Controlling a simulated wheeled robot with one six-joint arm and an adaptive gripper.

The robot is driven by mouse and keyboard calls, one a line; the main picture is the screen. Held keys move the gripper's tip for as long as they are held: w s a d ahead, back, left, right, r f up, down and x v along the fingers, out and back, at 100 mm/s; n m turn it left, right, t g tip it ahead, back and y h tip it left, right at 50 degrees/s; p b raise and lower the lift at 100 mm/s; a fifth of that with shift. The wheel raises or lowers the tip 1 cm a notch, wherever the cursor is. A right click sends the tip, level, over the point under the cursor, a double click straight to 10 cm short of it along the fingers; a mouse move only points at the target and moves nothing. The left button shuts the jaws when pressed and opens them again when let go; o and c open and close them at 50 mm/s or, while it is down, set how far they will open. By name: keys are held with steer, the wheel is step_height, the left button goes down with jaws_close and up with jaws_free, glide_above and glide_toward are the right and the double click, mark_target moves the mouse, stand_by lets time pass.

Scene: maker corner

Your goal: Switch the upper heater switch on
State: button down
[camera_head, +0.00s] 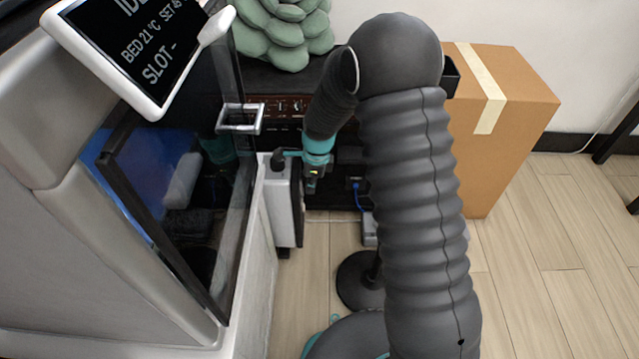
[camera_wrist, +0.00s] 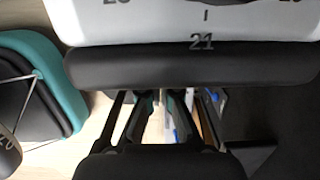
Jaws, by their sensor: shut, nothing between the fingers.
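My gripper (camera_head: 312,183) points down in the head view, just right of a narrow white unit with a dark front (camera_head: 281,205). In the wrist view my gripper (camera_wrist: 160,97) is shut and empty, its fingers partly behind a dark bar (camera_wrist: 190,66). Above that bar is a white face (camera_wrist: 140,22) with a "21" and other cut-off numbers. The unit's front faces away from the head camera, so I cannot make out an upper heater switch or its position. I cannot tell whether the fingers touch the unit.
A machine with a clear dark door (camera_head: 215,235) and a tilted screen (camera_head: 135,45) fills the left. A cardboard box (camera_head: 515,105) stands at right. A round black base (camera_head: 358,282) sits on the floor below my gripper. Open wooden floor (camera_head: 560,270) lies at right.

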steer(key=shift+a, duration=0.2)
steer(key=shift+a, duration=0.25)
stand_by(0.3)
steer(key=shift+p, duration=0.3)
